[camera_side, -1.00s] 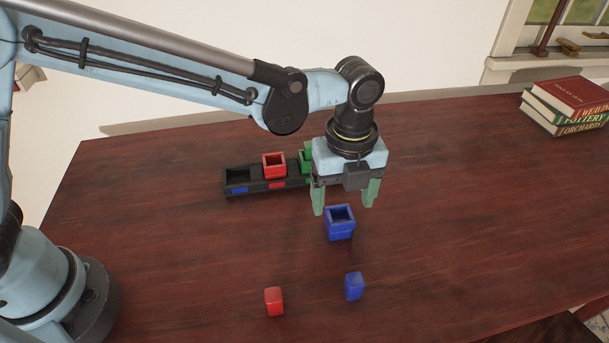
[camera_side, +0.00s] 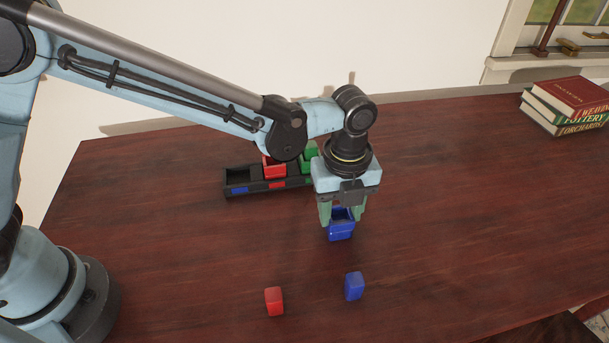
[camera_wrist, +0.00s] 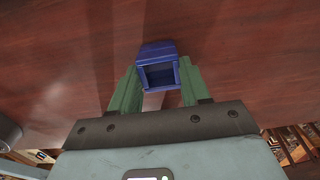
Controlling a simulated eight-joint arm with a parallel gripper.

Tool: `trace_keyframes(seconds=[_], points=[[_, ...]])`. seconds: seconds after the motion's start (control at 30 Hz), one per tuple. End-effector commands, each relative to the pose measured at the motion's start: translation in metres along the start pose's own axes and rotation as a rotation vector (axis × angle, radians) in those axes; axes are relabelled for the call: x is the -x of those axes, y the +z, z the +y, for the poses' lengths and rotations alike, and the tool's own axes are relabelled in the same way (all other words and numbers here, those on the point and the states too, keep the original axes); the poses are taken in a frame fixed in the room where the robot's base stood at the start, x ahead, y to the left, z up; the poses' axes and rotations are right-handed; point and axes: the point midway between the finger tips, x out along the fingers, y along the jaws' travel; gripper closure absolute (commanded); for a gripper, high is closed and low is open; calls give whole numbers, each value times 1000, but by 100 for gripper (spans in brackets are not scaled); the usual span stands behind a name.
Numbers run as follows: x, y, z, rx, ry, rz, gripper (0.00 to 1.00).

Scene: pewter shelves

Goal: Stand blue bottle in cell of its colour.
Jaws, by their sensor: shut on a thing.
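No bottle shape shows; the larger blue thing is an open-topped blue box (camera_side: 341,231) standing upright on the table. My gripper (camera_side: 341,215) is shut on this blue box, with one green finger on each side. In the wrist view the blue box (camera_wrist: 158,52) sits between my fingers (camera_wrist: 158,76), its opening towards the camera. A black rack (camera_side: 258,188) stands behind and to the left. Its left cell (camera_side: 238,176) has a blue mark and is empty. My gripper hides the rack's right end.
A red open box (camera_side: 273,169) stands in the red-marked cell, and a green box (camera_side: 310,152) is partly hidden further right. A small red block (camera_side: 274,301) and a small blue block (camera_side: 354,286) stand in front. Books (camera_side: 565,105) lie at the far right.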

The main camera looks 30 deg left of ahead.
Motion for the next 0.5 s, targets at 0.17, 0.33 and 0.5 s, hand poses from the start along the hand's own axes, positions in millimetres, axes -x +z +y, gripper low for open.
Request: trace_keyframes(seconds=[0.17,0.33,0.5], points=[[0,0,0,0,0,0,90],[3,0,0,0,0,0,90],[18,0,0,0,0,0,90]])
